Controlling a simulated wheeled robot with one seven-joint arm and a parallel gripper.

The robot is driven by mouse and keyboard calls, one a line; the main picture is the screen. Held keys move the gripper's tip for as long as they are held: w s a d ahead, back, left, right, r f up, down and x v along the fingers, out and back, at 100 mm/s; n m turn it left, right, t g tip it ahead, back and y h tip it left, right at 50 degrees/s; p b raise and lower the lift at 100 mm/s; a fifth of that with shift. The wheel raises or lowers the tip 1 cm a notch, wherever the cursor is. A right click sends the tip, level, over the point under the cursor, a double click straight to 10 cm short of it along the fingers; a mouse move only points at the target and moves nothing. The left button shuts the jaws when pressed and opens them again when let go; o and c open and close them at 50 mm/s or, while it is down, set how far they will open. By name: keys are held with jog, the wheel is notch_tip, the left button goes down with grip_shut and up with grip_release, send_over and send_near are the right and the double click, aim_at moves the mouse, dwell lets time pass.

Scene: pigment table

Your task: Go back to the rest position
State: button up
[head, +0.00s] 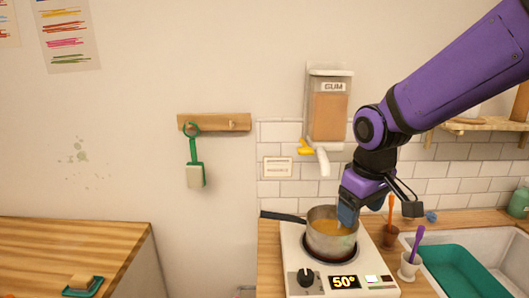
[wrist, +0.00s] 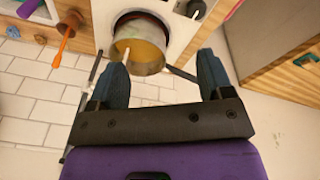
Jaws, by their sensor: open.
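My gripper (head: 348,213) hangs at the end of my purple arm, close above the right side of a metal pot (head: 324,246) in the head view. In the wrist view its two dark blue fingers stand wide apart, with nothing between them (wrist: 163,65). The pot holds orange-yellow liquid and also shows beyond the fingers in the wrist view (wrist: 153,68). I cannot tell whether the fingers touch the pot's rim.
The pot stands on a white hot plate (head: 299,258) reading 50°. Cups with an orange spoon (head: 391,211) and a purple spoon (head: 416,243) stand right, before a sink (head: 485,244). A gum dispenser (head: 329,105) hangs behind. A wooden counter (head: 70,243) is at left.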

jog(key=s+d+r+m+t, duration=0.1)
jog(key=s+d+r+m, duration=0.2)
jog(key=s+d+r, duration=0.2)
jog(key=s+d+r+m+t, duration=0.2)
jog(key=s+d, duration=0.4)
jog(key=s, duration=0.5)
notch_tip(320, 180, up, 3)
jog(key=shift+s+f+m, duration=0.1)
jog(key=shift+s+m, duration=0.15)
jog(key=shift+m, duration=0.25)
